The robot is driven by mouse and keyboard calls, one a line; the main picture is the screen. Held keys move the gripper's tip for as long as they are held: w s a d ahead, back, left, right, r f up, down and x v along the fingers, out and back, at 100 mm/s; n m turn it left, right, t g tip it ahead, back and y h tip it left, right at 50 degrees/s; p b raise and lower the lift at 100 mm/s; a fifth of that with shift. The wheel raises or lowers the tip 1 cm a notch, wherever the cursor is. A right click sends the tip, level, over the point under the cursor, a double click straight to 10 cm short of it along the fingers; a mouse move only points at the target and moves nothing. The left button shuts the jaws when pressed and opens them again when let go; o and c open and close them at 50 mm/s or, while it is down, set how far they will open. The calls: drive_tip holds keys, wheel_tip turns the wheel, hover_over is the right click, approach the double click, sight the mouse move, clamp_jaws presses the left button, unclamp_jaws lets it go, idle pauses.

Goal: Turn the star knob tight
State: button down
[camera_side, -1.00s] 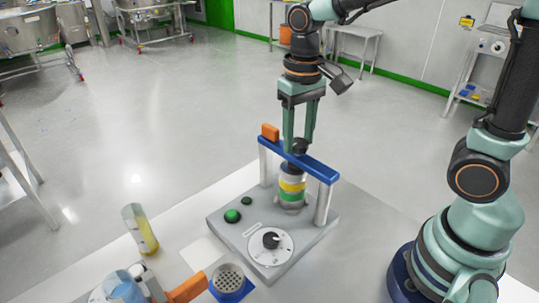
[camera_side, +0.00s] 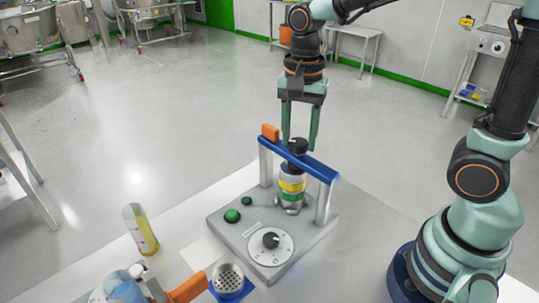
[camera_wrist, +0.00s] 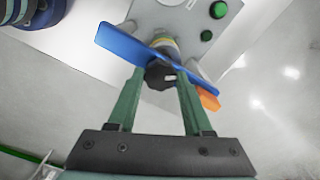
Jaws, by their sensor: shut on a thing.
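The star knob (camera_side: 297,144) is a dark, lobed knob on top of the blue crossbar (camera_side: 320,170) of a small press frame. It also shows between the fingers in the wrist view (camera_wrist: 159,76), with a small light mark on it. My gripper (camera_side: 300,146) points straight down over the crossbar and is shut on the star knob, one finger on each side. In the wrist view the fingers of my gripper (camera_wrist: 158,72) flank the knob. Under the crossbar stands a stack of yellow, white and green rings (camera_side: 291,187), partly hidden in the wrist view.
The grey base plate (camera_side: 232,232) carries a dial (camera_side: 270,242) and green buttons (camera_side: 232,216). An orange block (camera_side: 270,132) sits at the crossbar's left end. A yellow-filled vial (camera_side: 140,230) and a perforated cup (camera_side: 228,279) stand front left.

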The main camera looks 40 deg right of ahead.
sight(299, 142)
drive_tip(key=m, duration=0.7)
drive_tip(key=shift+r, duration=0.1)
idle(0.5)
drive_tip(key=shift+c, duration=1.6)
unclamp_jaws()
wheel_tip(299, 142, up, 12)
